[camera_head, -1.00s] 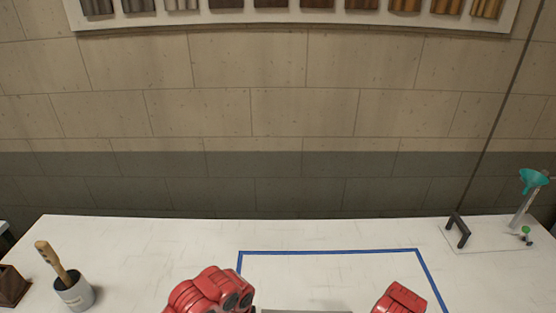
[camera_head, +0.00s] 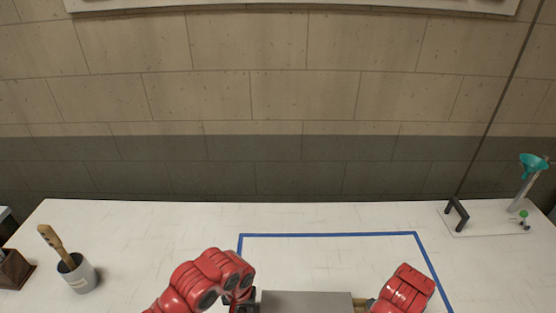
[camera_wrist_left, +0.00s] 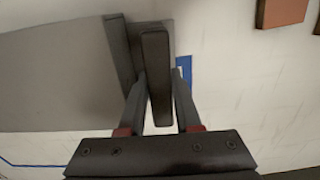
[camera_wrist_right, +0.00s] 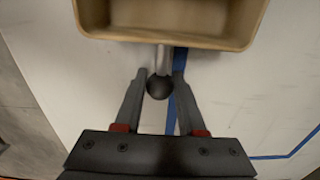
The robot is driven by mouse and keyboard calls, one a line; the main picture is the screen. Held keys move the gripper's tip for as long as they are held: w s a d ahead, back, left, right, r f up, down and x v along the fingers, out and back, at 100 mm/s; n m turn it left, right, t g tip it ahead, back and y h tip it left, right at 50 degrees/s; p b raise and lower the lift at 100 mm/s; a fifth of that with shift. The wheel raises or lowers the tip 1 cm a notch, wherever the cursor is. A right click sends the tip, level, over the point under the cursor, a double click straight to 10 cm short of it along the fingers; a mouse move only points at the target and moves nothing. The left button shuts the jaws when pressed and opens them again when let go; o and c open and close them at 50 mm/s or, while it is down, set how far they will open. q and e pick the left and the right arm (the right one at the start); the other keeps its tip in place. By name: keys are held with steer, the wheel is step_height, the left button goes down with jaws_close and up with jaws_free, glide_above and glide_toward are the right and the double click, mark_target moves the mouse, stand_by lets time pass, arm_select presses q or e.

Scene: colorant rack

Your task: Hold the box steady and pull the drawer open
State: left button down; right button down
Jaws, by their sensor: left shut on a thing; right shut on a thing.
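A grey box (camera_head: 305,301) stands at the bottom middle of the head view, cut off by the lower edge. My left gripper (camera_head: 244,307) is at its left side. In the left wrist view, the left fingers (camera_wrist_left: 158,98) are shut on a dark upright handle (camera_wrist_left: 156,60) on the grey box (camera_wrist_left: 60,75). My right gripper is on the box's right side. In the right wrist view, the right fingers (camera_wrist_right: 160,90) are shut on a round black knob (camera_wrist_right: 159,86). Its metal stem leads to a light-brown wooden drawer (camera_wrist_right: 165,41), whose hollow inside shows. A tan piece of it shows in the head view (camera_head: 358,304).
Blue tape (camera_head: 330,235) marks an area on the white table (camera_head: 150,225). A grey cup with a wooden-handled tool (camera_head: 78,275) and a brown container (camera_head: 15,270) stand at left. A teal funnel stand (camera_head: 532,165) and black bracket (camera_head: 456,214) are at right.

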arm_select(q)
steer(key=shift+a, duration=0.1)
arm_select(e)
steer(key=shift+d, duration=1.1)
steer(key=shift+s+d, duration=0.1)
steer(key=shift+d, duration=2)
